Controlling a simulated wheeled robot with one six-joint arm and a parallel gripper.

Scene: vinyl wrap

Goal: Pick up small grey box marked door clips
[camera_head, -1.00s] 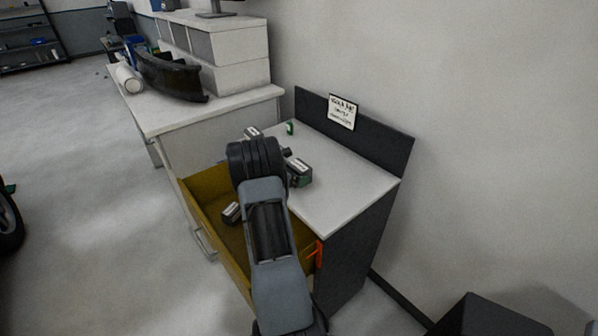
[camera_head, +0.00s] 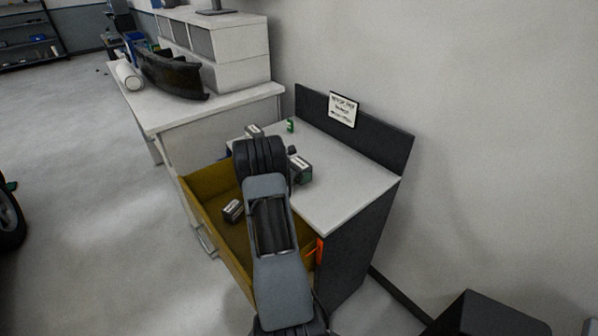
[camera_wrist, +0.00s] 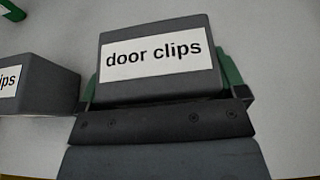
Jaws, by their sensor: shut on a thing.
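The small grey box marked "door clips" (camera_wrist: 157,62) sits in the middle of the wrist view, its white label facing the camera. My gripper (camera_wrist: 165,88) is shut on it, with a green finger at each side. In the head view the same box (camera_head: 299,167) shows just right of my wrist, over the white worktop. The wrist hides most of my gripper there. I cannot tell whether the box touches the worktop.
A similar grey box (camera_wrist: 36,84), label ending "ips", stands close at left; it also shows on the worktop (camera_head: 254,131). A small green item (camera_head: 290,126) lies near the back panel. Another box (camera_head: 233,210) lies in the open yellow drawer (camera_head: 205,182).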

